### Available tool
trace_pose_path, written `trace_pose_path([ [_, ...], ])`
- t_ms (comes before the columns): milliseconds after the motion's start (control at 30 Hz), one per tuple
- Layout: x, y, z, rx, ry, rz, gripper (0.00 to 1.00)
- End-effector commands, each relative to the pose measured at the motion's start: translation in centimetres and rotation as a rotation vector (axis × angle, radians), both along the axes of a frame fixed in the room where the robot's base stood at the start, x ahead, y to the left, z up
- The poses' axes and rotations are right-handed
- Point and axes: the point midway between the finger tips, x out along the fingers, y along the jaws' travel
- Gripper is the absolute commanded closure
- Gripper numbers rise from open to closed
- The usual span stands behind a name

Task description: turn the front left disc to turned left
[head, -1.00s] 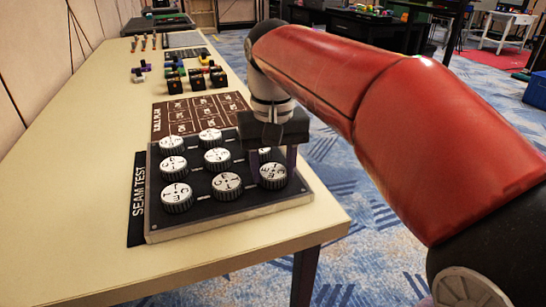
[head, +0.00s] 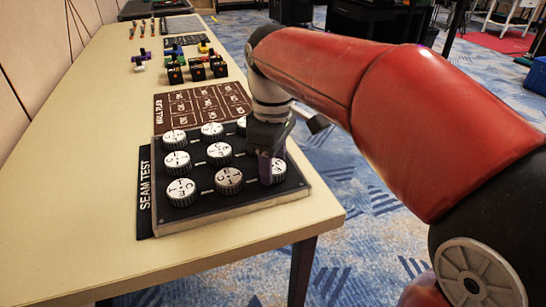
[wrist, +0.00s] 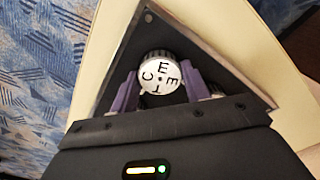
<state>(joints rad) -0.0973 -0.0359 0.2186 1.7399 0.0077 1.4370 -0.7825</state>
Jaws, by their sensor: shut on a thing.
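A dark board (head: 225,205) near the table's front end carries three rows of round white lettered discs with dark ribbed sides. In the head view, my gripper (head: 270,170) is over the disc at the near right corner (head: 279,169) and partly hides it. In the wrist view, my gripper's purple fingers (wrist: 160,92) are shut on opposite sides of this disc (wrist: 160,76). Its face shows the letters C, E, E and T. The near left disc (head: 181,189) and near middle disc (head: 228,178) stand free of the gripper.
A black "SEAM TEST" strip (head: 144,190) lies left of the board. Black boxes (head: 197,69) and small coloured pieces stand farther back. The table's left side (head: 95,170) is clear; its right edge is close to the board.

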Motion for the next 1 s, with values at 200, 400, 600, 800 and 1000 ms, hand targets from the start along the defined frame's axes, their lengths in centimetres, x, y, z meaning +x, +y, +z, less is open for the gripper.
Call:
trace_pose_path([
  [200,0.02,0.04,0.03,0.0,-0.001,0.206,0.76],
  [400,0.03,0.03,0.03,0.001,-0.001,0.396,0.76],
  [600,0.02,0.07,0.03,0.001,-0.001,0.586,0.76],
  [800,0.04,0.04,0.03,0.001,-0.001,0.774,0.76],
  [1000,0.04,0.04,0.04,0.001,-0.001,0.947,0.76],
])
